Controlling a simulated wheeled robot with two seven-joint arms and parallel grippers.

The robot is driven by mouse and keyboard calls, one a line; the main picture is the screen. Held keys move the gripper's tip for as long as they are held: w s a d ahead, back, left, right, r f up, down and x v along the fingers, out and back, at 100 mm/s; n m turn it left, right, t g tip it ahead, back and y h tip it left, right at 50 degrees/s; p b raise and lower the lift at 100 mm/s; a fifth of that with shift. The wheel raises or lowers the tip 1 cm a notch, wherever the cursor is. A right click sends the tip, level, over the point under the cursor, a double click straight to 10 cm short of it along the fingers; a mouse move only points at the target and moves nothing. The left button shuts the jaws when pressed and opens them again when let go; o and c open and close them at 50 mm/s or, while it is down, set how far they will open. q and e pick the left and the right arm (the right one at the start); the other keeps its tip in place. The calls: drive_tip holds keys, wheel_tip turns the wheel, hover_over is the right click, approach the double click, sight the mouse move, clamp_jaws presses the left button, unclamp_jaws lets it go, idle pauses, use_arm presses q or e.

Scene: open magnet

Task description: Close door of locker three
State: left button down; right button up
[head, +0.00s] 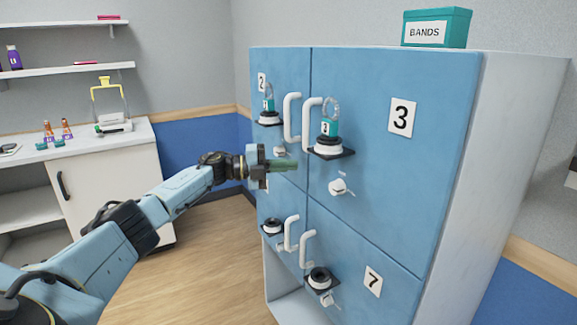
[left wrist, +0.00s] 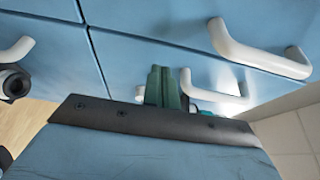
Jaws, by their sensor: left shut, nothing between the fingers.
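The locker three door (head: 375,190) is blue with a white "3" plate (head: 403,115). It looks flush with the locker front, with no gap that I can make out. Its white handle (head: 307,122) is at its left edge, beside a teal padlock on a dark bracket (head: 329,148). A white key-like knob (head: 341,187) sits lower. My left gripper (head: 294,165) is shut and empty, in front of the doors just left of door three's lower left part. Its green fingers (left wrist: 163,88) also show in the left wrist view, near white handles. My right gripper is out of view.
Door two (head: 285,85), with its own handle and padlock, is to the left. Door seven (head: 350,255) is below. A teal "BANDS" box (head: 437,28) stands on top of the locker. A white counter (head: 100,142) is at the left, with open floor before it.

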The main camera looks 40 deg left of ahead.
use_arm(q)
drive_tip(key=v, duration=1.3)
drive_tip(key=shift+b, duration=0.4)
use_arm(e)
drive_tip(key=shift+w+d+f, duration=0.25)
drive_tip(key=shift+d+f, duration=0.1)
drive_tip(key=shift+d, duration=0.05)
